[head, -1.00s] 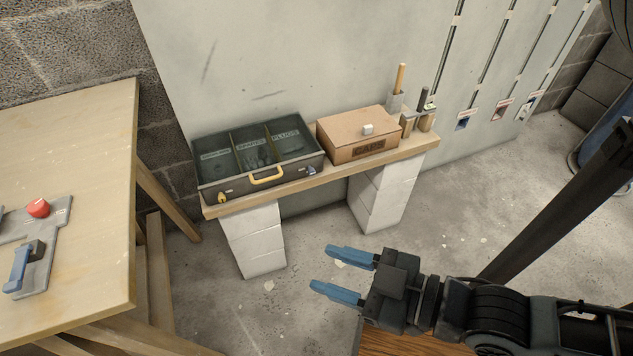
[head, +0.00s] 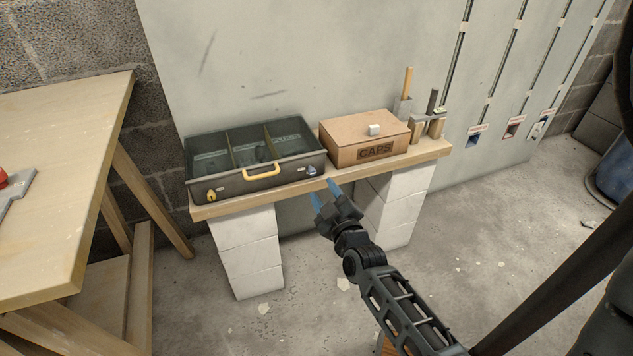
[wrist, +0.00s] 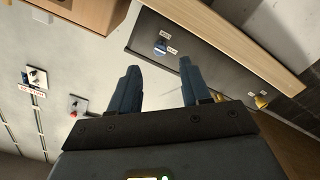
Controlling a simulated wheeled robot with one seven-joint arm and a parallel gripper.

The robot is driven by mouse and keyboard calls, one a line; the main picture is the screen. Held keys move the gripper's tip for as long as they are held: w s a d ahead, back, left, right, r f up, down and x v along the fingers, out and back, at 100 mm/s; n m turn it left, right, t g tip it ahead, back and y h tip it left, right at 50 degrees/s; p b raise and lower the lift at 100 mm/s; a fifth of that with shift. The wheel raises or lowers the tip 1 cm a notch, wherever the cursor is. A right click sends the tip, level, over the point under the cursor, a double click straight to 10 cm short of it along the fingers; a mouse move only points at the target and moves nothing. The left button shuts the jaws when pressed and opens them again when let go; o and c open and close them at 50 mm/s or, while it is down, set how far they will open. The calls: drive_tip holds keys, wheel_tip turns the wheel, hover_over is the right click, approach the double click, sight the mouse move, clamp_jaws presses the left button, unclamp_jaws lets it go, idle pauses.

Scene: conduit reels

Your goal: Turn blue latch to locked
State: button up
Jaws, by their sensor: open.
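The blue latch (head: 311,170) is on the right end of the front of a dark toolbox (head: 262,182). It also shows in the wrist view (wrist: 160,48), with two small white labels whose words are too small to read for sure. My gripper (head: 324,192) is open and empty, in front of the shelf's edge, just below and right of the blue latch. In the wrist view my gripper's two blue fingers (wrist: 158,66) stand apart, with the latch beyond the gap between their tips. They appear clear of the latch.
A yellow latch (head: 211,195) and yellow handle (head: 262,172) are on the toolbox front. A cardboard CAPS box (head: 347,134) stands right of the toolbox on the wooden shelf (head: 235,206). A wooden table (head: 70,190) is at left. Wall levers (head: 474,138) are at right.

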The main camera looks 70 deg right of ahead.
sight(313, 173)
drive_tip(key=b+x, duration=0.1)
drive_tip(key=x, duration=0.6)
drive_tip(key=shift+w+d, duration=0.1)
drive_tip(key=shift+w, duration=0.05)
drive_tip(key=shift+c, duration=0.3)
clamp_jaws()
